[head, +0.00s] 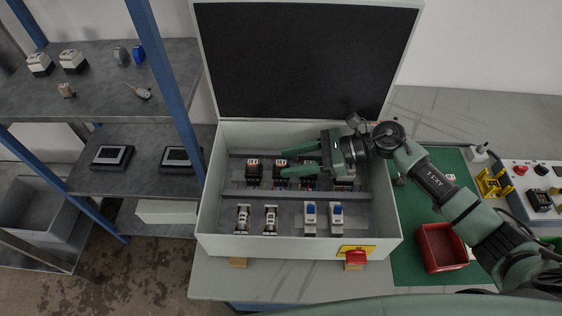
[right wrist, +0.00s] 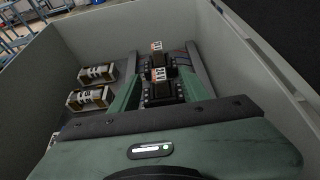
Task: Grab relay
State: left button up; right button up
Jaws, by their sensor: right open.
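An open grey cabinet box (head: 212,200) holds two rows of parts. The back row has several dark relays with orange-white tops, including the leftmost relay (head: 253,172) and a second relay (head: 281,164) beside it. My right gripper (head: 285,162) reaches in from the right, with its green fingers open around the second relay. In the right wrist view, the near relay (right wrist: 160,90) stands between the open fingers, with another relay (right wrist: 157,50) beyond it. I cannot tell whether the fingers touch the near relay. The gripper partly hides the relays further right. My left gripper is not in view.
The front row holds silver parts (head: 243,218) and white-blue modules (head: 310,217). The box walls and raised lid (head: 305,60) surround the gripper. A red bin (head: 441,247) stands on the green mat (head: 405,255) at right. Shelves (head: 90,100) stand at left.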

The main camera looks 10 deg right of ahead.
jog(key=shift+a+f, duration=0.1)
jog(key=shift+a, duration=0.15)
grip_shut()
jog(key=shift+d, duration=0.1)
